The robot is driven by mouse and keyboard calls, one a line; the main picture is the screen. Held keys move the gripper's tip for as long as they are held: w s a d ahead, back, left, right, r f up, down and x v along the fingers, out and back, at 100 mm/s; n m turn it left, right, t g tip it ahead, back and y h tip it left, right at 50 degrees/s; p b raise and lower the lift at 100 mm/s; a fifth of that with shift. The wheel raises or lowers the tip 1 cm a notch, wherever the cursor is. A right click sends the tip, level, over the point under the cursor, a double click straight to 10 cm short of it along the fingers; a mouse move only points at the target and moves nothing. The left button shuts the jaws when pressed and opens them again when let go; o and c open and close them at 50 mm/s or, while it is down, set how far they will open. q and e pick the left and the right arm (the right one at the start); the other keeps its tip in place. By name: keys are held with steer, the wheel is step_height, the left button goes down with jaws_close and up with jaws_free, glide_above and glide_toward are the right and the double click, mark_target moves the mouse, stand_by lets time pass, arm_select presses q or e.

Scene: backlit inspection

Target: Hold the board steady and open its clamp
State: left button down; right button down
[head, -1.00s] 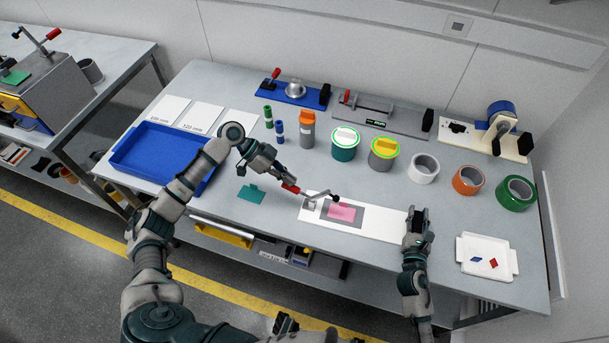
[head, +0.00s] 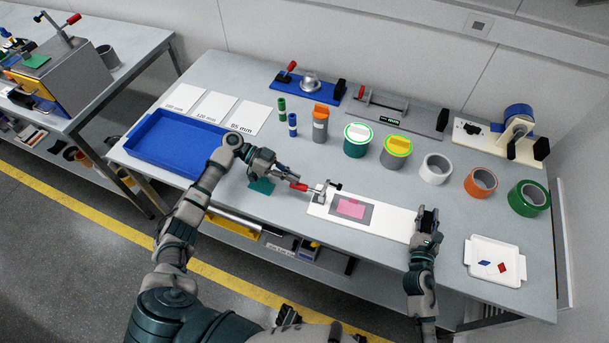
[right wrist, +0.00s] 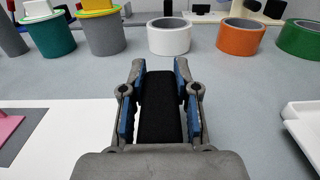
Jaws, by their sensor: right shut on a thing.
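The white board (head: 385,220) lies along the table's front edge, a pink card (head: 351,208) on its grey patch. Its clamp (head: 322,194) stands at the left end, red handle (head: 298,186) pointing left. The clamp's black-tipped arm (head: 336,185) stands up, clear of the pink card. My left gripper (head: 284,174) is at the red handle; whether its fingers close on it is too small to tell. My right gripper (head: 428,217) is shut on a black grip block (right wrist: 160,105) at the board's right end. The board also shows in the right wrist view (right wrist: 75,135).
A blue tray (head: 172,165) is at left, a white tray (head: 494,243) with two small pieces at right. Tubs, tape rolls and other fixtures stand behind the board.

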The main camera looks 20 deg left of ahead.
arm_select(q)
steer(key=shift+s+f, duration=0.1)
steer(key=shift+f, duration=0.25)
arm_select(e)
steer(key=shift+f, duration=0.15)
arm_select(q)
steer(key=shift+r, duration=0.1)
steer(key=w+a+r, duration=0.1)
steer(key=a+r, duration=0.5)
steer(key=a, duration=0.3)
steer(key=shift+a+r, duration=0.3)
steer(key=shift+a, duration=0.1)
arm_select(e)
steer(key=c, duration=0.8)
jaws_free()
